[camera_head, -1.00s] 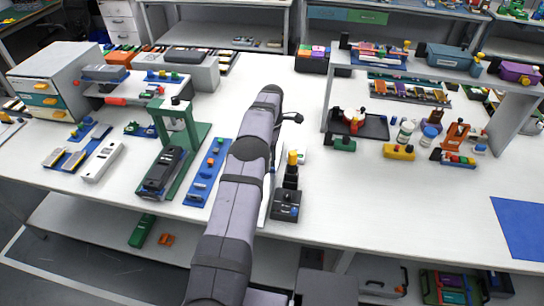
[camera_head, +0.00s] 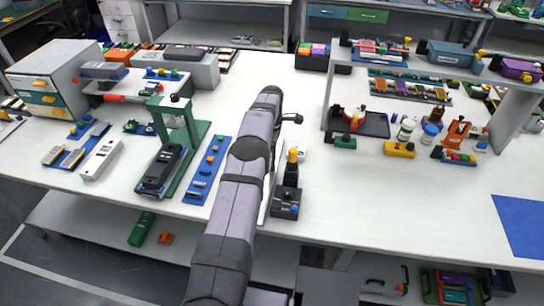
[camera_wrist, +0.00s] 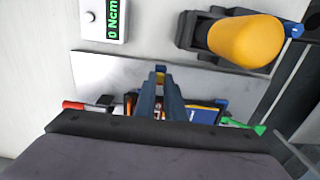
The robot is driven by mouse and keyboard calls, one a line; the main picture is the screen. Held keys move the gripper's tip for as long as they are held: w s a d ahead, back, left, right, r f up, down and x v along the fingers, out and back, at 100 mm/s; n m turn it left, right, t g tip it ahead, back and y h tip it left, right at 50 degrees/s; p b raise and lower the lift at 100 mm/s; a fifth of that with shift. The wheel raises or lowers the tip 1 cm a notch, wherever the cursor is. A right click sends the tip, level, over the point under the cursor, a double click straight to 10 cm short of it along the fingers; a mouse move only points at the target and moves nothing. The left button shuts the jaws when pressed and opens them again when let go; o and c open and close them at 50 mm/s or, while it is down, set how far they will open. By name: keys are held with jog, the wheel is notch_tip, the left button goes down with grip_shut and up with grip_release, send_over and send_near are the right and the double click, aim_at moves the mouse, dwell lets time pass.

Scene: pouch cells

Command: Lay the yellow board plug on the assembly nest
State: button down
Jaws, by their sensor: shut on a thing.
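My gripper (camera_wrist: 161,72) points down in the wrist view. Its two dark fingers are close together and shut on a small piece, of which a bit of yellow shows between the tips; I take it to be the yellow board plug (camera_wrist: 160,76). Most of it is hidden by the fingers. A flat pale-grey plate (camera_wrist: 105,72) lies under and around the fingertips. It may belong to the assembly nest, but I cannot tell. In the head view my arm hides the gripper and the plug.
A black tool stand (camera_head: 287,203) with a yellow-topped tool (camera_wrist: 245,40) stands close right of the fingers. A torque meter (camera_wrist: 103,20) lies above the plate. A green press (camera_head: 185,135) and blue rail (camera_head: 208,172) stand left of my arm.

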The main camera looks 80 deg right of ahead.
jog(key=shift+f, duration=0.25)
jog(key=c, duration=1.7)
grip_release()
jog(key=shift+c, duration=0.2)
jog(key=shift+r, duration=0.15)
jog(key=shift+r+b, duration=0.9)
jog(key=shift+r, duration=2.65)
